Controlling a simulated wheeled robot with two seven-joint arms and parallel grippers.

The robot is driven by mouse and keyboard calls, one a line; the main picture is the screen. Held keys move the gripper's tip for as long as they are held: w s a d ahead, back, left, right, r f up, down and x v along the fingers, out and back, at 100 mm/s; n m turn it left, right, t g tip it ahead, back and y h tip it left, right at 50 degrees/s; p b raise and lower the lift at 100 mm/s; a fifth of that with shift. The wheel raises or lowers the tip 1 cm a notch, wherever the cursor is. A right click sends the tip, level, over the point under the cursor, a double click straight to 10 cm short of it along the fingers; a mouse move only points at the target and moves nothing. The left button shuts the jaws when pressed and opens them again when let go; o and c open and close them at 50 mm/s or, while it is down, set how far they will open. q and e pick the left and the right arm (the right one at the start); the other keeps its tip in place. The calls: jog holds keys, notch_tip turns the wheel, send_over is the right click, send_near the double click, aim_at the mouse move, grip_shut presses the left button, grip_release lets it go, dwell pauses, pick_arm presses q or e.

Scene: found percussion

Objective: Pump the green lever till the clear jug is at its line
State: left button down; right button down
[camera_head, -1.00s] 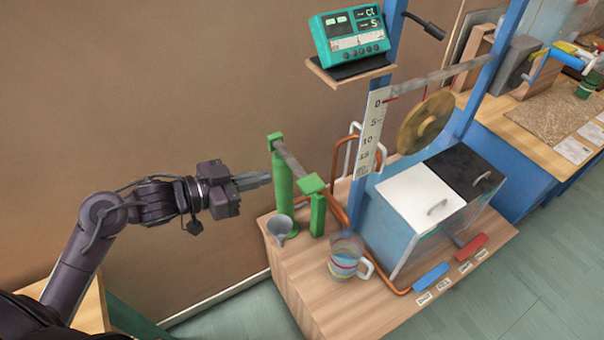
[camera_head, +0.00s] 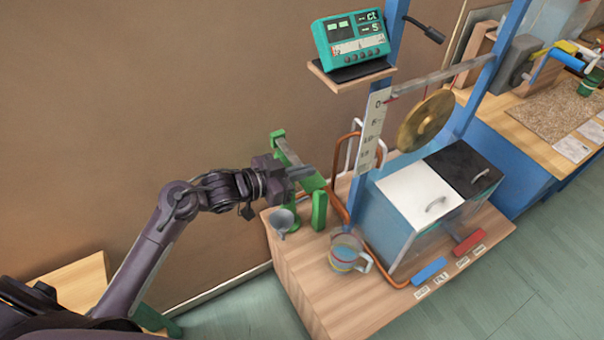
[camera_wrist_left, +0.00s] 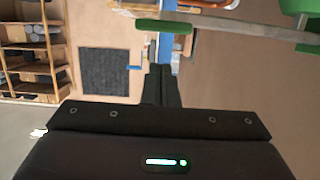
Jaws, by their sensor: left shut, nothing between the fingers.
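The green lever (camera_head: 312,182) is a grey bar with a green end, on a green pump stand at the back left of the wooden bench. My left gripper (camera_head: 309,171) is shut and empty, over the lever in the head view and covering part of the stand. I cannot tell whether they touch. The left wrist view shows the lever's green end (camera_wrist_left: 164,26) and grey bar above the shut fingertips (camera_wrist_left: 161,70), apart in the picture. The clear jug (camera_head: 346,254) stands on the bench with coloured bands; its level against the line is unclear. My right gripper is not in view.
A grey funnel-like cup (camera_head: 282,222) stands by the pump. A copper pipe (camera_head: 337,180) curves behind the lever. A black-and-white-lidded tank (camera_head: 410,225), a gong (camera_head: 426,120) and a teal meter (camera_head: 350,38) are to the right. The bench's front left is bare.

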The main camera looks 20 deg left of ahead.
pick_arm(q)
jog(key=shift+s+a+f, duration=0.1)
jog(key=shift+f, duration=1.25)
notch_tip(320, 180, down, 6)
jog(key=m+y+b, duration=0.1)
jog(key=m+b, duration=0.2)
jog(key=b, duration=0.2)
jog(key=shift+s+t+b, duration=0.2)
jog(key=shift+t+b, duration=0.1)
jog(key=shift+t, duration=0.1)
jog(key=shift+f, duration=0.2)
